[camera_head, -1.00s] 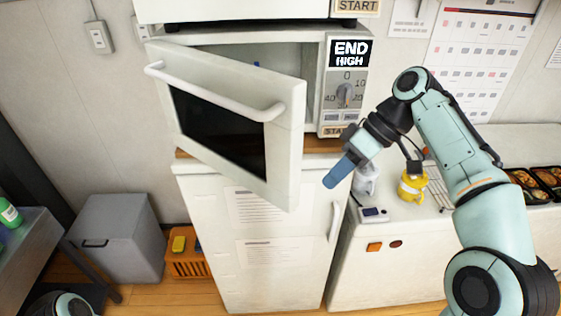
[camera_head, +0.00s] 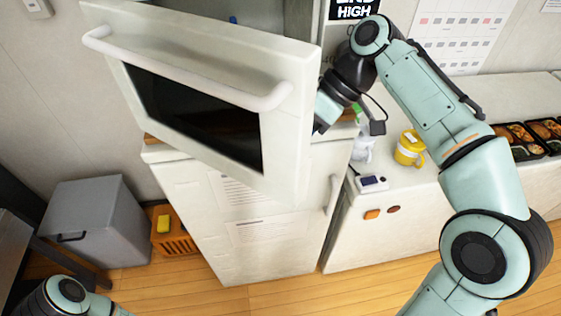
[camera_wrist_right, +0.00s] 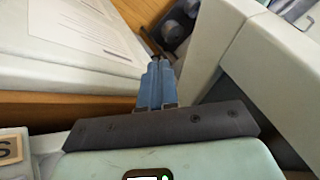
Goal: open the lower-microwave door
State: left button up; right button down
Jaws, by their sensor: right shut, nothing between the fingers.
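The lower-microwave door (camera_head: 190,28), white with a dark window and a long white handle (camera_head: 190,72), stands swung out from the microwave, its right edge towards me. The microwave front is mostly hidden behind it; a sliver of the inside (camera_head: 258,14) shows above the door. My right gripper reaches in at the door's right edge, and its fingers are hidden behind the door in the head view. In the right wrist view my right gripper (camera_wrist_right: 160,68) has its blue fingers together and empty, beside a white panel (camera_wrist_right: 215,45) that looks like the door. My left gripper is out of view.
A white cabinet (camera_head: 190,195) with papers stands below. The counter at right holds a yellow cup (camera_head: 409,149), a small device (camera_head: 371,183) and food trays (camera_head: 520,150). A grey bin (camera_head: 97,215) and an orange basket (camera_head: 170,240) stand at left on the floor.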

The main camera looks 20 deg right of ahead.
jog(key=a, duration=0.1)
jog(key=s+a, duration=0.2)
jog(key=shift+a+f, duration=0.35)
jog(key=shift+a, duration=0.05)
jog(key=shift+a, duration=0.1)
